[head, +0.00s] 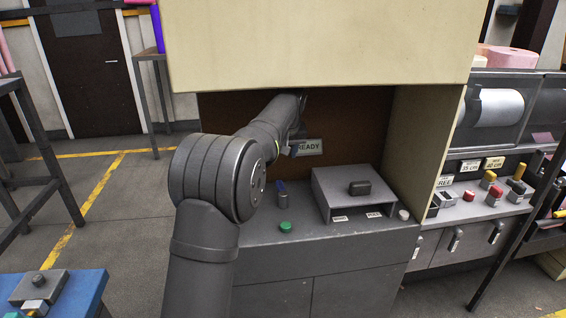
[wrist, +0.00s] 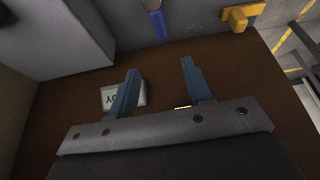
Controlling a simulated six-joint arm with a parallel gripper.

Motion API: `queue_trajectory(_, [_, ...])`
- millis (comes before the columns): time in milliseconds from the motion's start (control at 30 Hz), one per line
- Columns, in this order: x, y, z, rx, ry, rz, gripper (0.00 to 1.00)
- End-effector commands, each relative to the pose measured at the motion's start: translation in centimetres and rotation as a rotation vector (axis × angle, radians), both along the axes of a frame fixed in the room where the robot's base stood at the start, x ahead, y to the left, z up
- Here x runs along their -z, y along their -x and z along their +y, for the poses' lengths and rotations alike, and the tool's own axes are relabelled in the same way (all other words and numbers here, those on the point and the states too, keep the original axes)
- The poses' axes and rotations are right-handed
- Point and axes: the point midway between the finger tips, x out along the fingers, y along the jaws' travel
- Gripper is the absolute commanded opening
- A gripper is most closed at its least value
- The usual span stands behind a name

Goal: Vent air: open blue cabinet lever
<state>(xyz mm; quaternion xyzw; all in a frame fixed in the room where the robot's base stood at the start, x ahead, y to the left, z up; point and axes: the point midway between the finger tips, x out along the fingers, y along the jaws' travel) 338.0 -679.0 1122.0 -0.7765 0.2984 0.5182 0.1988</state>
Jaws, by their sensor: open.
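The blue lever (head: 281,188) stands upright on the grey counter inside the beige cabinet, left of a grey box. In the wrist view, a blue-tipped lever (wrist: 157,23) shows at the top edge, beyond my fingertips and apart from them. My gripper (wrist: 158,66) is open, with nothing between its two blue-grey fingers. In the head view, my gripper (head: 294,143) is small and partly hidden by my arm, above and behind the lever near the brown back wall. A "READY" sign (head: 308,146) is on that wall; my left finger partly covers it in the wrist view.
The grey box (head: 335,180) with a dark handle (head: 360,188) stands right of the lever. A green button (head: 285,227) is in front and a white knob (head: 404,215) at the right. A yellow block (wrist: 240,17) shows in the wrist view. The cabinet's upper panel (head: 320,45) hangs overhead.

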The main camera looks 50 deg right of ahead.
Motion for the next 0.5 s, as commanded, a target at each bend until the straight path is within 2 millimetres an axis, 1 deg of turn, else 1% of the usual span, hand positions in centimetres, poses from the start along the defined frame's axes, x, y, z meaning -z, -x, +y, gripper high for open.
queue_trajectory(33, [-0.36,0.13,0.11,0.0,0.0,0.0,0.45])
queue_trajectory(167, [-0.8,0.26,0.24,0.0,-0.001,0.001,0.45])
queue_trajectory(500, [-0.69,0.24,0.21,0.0,-0.001,0.001,0.45])
